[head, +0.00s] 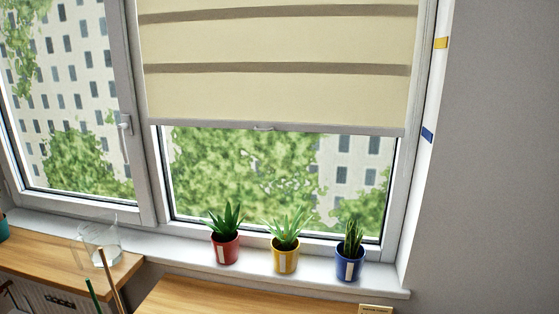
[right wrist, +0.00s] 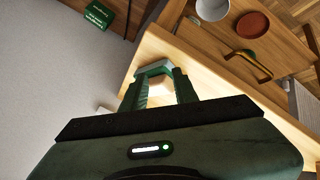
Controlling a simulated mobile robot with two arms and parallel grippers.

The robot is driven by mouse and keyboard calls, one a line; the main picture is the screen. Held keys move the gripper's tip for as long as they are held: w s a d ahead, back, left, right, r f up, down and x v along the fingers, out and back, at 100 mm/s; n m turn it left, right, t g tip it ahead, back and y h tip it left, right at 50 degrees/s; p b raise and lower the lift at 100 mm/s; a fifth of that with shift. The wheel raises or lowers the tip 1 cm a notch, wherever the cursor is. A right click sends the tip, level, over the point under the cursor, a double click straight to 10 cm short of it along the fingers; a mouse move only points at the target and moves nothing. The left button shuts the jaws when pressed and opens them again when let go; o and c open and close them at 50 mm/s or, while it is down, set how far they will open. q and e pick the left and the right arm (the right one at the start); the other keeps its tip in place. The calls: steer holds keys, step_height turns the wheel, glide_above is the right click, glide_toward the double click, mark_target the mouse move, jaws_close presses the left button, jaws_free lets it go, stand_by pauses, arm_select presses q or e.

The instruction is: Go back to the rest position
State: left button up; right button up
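My right gripper (right wrist: 156,75) shows in the right wrist view, with two dark green fingers standing apart and a pale wooden surface visible between them. I see nothing clearly held, though the fingertips are small and partly dark. It is above or near the corner of a wooden worktop (right wrist: 215,95). My left gripper is in neither view, and the head view shows no gripper.
A red pot (head: 225,250), a yellow pot (head: 286,261) and a blue pot (head: 350,268) with plants stand on the white windowsill (head: 180,243). A glass vessel (head: 99,243) stands at left. In the wrist view are a white cup (right wrist: 212,9) and a reddish round dish (right wrist: 252,25).

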steer(key=s+a+f+m+g+y, duration=0.1)
steer(key=s+f+m+g, duration=0.1)
steer(key=s, duration=0.4)
steer(key=s+a+f+m+g+y, duration=0.1)
steer(key=s+a+f+g, duration=0.1)
steer(key=s, duration=0.3)
step_height(320, 180, down, 32)
steer(key=s+g+b, duration=0.1)
steer(key=s+b, duration=0.2)
steer(key=b, duration=0.2)
steer(key=s+d+f+g+b, duration=0.1)
steer(key=s+d+f+b, duration=0.2)
steer(key=s+f, duration=1.3)
step_height(320, 180, down, 3)
steer(key=shift+r+g, duration=0.1)
steer(key=shift+g, duration=0.2)
steer(key=shift+d, duration=0.1)
